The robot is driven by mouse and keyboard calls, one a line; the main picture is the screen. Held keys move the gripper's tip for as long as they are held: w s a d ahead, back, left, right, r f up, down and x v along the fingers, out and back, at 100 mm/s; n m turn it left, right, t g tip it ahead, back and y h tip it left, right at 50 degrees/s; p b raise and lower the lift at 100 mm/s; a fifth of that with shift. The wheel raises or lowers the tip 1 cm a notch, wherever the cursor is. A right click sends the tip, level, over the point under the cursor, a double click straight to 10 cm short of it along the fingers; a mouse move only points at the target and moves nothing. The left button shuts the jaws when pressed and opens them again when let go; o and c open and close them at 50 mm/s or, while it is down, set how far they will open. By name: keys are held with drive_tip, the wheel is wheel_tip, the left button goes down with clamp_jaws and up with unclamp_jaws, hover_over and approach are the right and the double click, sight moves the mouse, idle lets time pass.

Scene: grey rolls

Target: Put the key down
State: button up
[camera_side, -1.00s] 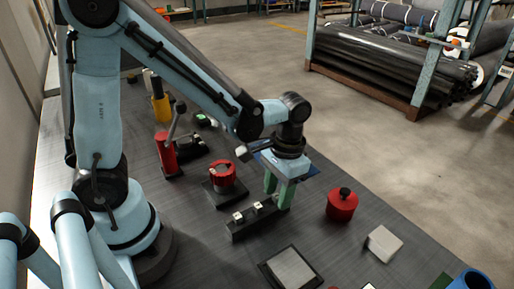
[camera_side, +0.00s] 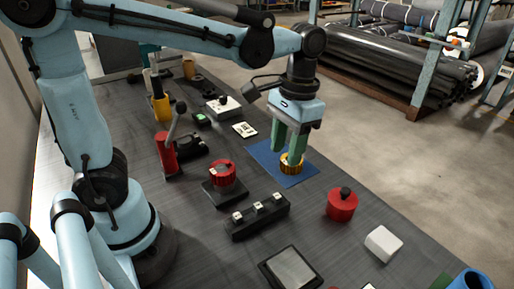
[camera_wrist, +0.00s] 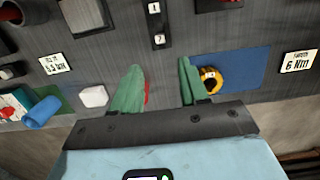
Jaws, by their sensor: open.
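My gripper (camera_side: 287,156), with green fingers, is raised above the bench and open. In the wrist view nothing is held between its fingers (camera_wrist: 160,84). A black rack (camera_side: 259,220) on the bench carries three small white-topped pieces; in the wrist view the rack (camera_wrist: 158,26) shows labels 1 and 7. I cannot tell for certain which piece is the key. A yellow ring-shaped part (camera_side: 291,165) sits on a blue mat (camera_side: 267,152), below the fingers in the side view. In the wrist view the ring (camera_wrist: 212,82) lies to the right of the right finger.
A red pot with a black knob (camera_side: 342,206) and a white block (camera_side: 383,243) stand at the right. A red-topped fixture (camera_side: 222,176) stands left of the rack. A red post with a lever (camera_side: 167,152) and a yellow post (camera_side: 160,103) stand farther left.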

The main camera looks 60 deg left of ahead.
drive_tip(key=s+a+f+t, duration=0.1)
drive_tip(key=s+a+t, duration=0.1)
drive_tip(key=a+t, duration=0.4)
drive_tip(key=t, duration=0.2)
drive_tip(key=shift+s+t, duration=0.3)
drive_tip(key=shift+s, duration=0.05)
